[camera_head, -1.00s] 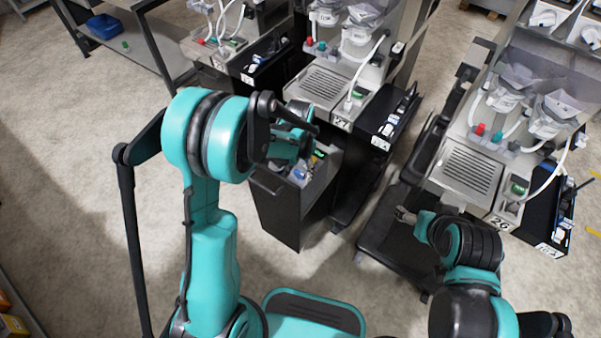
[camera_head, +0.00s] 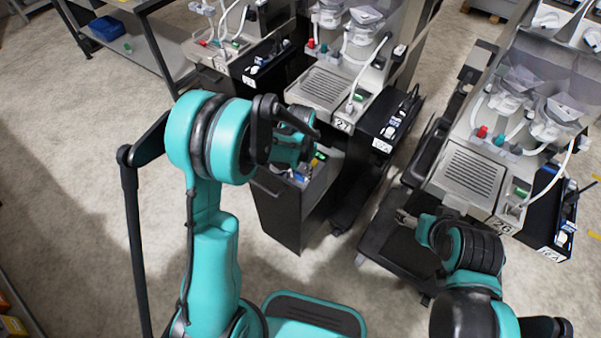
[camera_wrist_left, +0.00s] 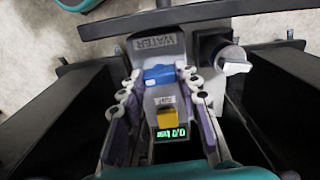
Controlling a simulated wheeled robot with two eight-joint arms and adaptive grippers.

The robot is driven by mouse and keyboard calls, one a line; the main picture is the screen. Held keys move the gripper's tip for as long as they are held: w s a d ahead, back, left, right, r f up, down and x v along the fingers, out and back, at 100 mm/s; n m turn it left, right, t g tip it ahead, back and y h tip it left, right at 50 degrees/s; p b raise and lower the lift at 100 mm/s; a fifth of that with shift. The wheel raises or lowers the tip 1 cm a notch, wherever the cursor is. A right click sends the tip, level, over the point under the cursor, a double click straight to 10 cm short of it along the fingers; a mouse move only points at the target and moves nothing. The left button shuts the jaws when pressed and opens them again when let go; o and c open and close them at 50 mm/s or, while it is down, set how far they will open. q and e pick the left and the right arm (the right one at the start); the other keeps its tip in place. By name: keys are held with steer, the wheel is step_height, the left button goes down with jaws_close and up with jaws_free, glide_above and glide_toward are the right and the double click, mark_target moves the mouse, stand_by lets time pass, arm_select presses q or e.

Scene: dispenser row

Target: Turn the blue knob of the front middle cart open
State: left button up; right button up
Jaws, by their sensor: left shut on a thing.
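The blue knob (camera_wrist_left: 158,75) sits on a grey unit marked WATER (camera_wrist_left: 152,45) in the left wrist view, above a yellow tab (camera_wrist_left: 168,117) and a small green display (camera_wrist_left: 171,133). My left gripper (camera_wrist_left: 160,78) has a finger on each side of the knob and is shut on it. In the head view my left arm largely covers the left gripper, by the open dark drawer (camera_head: 283,212) of the middle cart (camera_head: 322,88) numbered 27. My right gripper (camera_head: 402,216) hangs low before the right cart; its jaws are too small to read.
The right cart (camera_head: 470,172), numbered 26, stands near my right arm. Dark panels (camera_wrist_left: 70,115) flank my left gripper. Open floor (camera_head: 90,200) lies to the left.

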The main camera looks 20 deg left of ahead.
arm_select(q)
steer(key=n, duration=0.3)
steer(key=shift+n+b, duration=0.35)
steer(key=shift+n, duration=0.05)
steer(key=n, duration=0.4)
steer(key=shift+n+b, duration=0.3)
steer(key=n, duration=0.4)
steer(key=shift+n, duration=0.3)
steer(key=shift+n+b, duration=0.35)
steer(key=shift+n, duration=1.75)
steer(key=shift+c, duration=0.2)
steer(key=o, duration=1.2)
steer(key=shift+c, duration=0.2)
